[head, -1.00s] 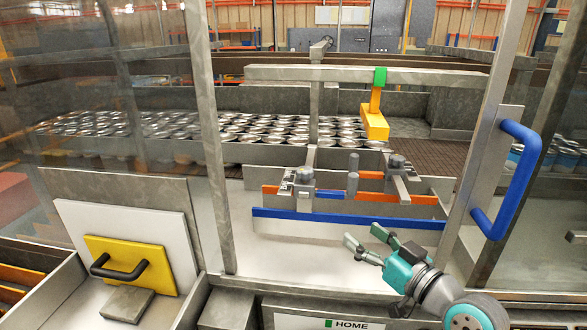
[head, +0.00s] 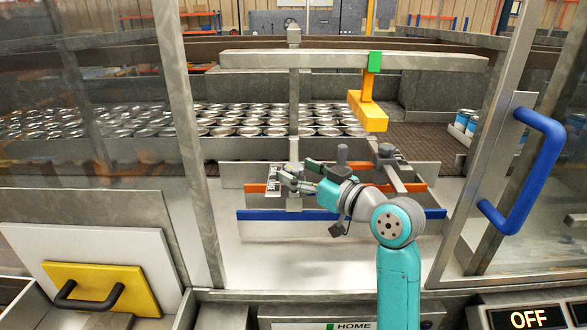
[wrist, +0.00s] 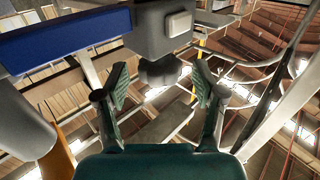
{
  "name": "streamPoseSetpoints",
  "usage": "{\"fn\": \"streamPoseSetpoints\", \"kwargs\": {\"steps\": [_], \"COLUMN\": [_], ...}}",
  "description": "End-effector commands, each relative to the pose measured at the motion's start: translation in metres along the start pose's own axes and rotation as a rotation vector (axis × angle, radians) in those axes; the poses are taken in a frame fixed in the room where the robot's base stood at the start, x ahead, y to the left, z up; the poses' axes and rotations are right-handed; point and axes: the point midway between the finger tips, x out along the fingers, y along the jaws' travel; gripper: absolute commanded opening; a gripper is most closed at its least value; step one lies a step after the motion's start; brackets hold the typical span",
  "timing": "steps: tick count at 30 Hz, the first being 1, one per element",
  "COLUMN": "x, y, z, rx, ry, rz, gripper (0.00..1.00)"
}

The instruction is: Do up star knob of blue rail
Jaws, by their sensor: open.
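The blue rail (head: 262,214) runs across the front of the guide assembly in the head view, and its end shows at upper left in the wrist view (wrist: 65,43). In the wrist view a dark grey lobed star knob (wrist: 160,73) sits on a grey block (wrist: 165,30) beside the rail. My gripper (head: 297,176) is open at the left bracket, above the blue rail. In the wrist view its two green-padded fingertips (wrist: 160,86) stand either side of the knob, with gaps showing. The gripper hides that knob in the head view.
Orange rails (head: 262,188) lie behind the blue rail, and another bracket (head: 388,158) is to the right. A yellow block (head: 368,112) hangs from the crossbar (head: 430,63). A blue door handle (head: 530,165) is at right. Cans (head: 90,125) crowd the conveyor behind.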

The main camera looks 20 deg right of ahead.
Motion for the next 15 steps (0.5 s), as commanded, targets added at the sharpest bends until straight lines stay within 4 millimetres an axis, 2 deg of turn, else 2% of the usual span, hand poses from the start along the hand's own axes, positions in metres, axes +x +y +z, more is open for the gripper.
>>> {"fn": "streamPoseSetpoints", "kwargs": {"steps": [6,15], "x": [0.018,0.021], "y": [0.0,0.0], "z": [0.0,0.0], "rx": [0.0,0.0], "ry": [0.0,0.001], "rz": [-0.001,0.0], "gripper": [0.69,0.69]}}
